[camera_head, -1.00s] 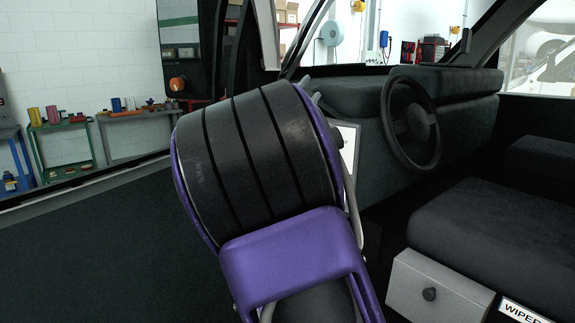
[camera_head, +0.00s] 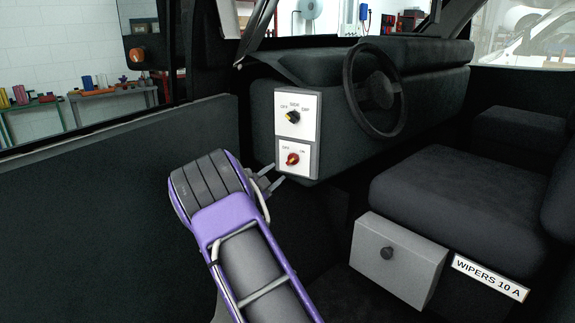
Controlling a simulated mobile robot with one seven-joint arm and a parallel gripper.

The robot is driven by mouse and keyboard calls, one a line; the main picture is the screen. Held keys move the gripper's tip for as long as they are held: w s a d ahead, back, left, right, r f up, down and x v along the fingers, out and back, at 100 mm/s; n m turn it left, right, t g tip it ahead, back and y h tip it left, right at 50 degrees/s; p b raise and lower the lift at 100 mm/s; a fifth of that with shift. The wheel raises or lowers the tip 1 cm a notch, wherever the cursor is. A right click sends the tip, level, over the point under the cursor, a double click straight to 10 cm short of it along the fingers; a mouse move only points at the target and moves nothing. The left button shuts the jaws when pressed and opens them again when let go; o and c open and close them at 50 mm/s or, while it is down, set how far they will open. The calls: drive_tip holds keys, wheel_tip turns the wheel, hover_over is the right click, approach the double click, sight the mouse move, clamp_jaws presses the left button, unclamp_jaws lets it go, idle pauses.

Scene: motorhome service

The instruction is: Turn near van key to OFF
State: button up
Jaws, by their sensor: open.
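A panel on the left end of the dashboard carries two rotary controls. The lower one, a red knob (camera_head: 292,160), sits on a white plate marked OFF on the left and ON on the right; its exact pointing is too small to tell. The upper one, a black knob with a yellow mark (camera_head: 293,117), has a plate with OFF at left and two more labels. Neither is clearly labelled as the key. My gripper (camera_head: 277,176) is open, its fingertips just below and left of the red knob, seemingly apart from it. My arm hides part of the door side.
The steering wheel (camera_head: 375,88) stands right of the panel. The seat (camera_head: 455,205) is at right, with a grey box (camera_head: 395,262) with a black knob below it and a "WIPERS 10 A" label (camera_head: 490,277). The dark door panel (camera_head: 100,210) is at left.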

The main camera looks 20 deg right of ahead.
sight(290, 162)
drive_tip(key=x, duration=0.9)
clamp_jaws()
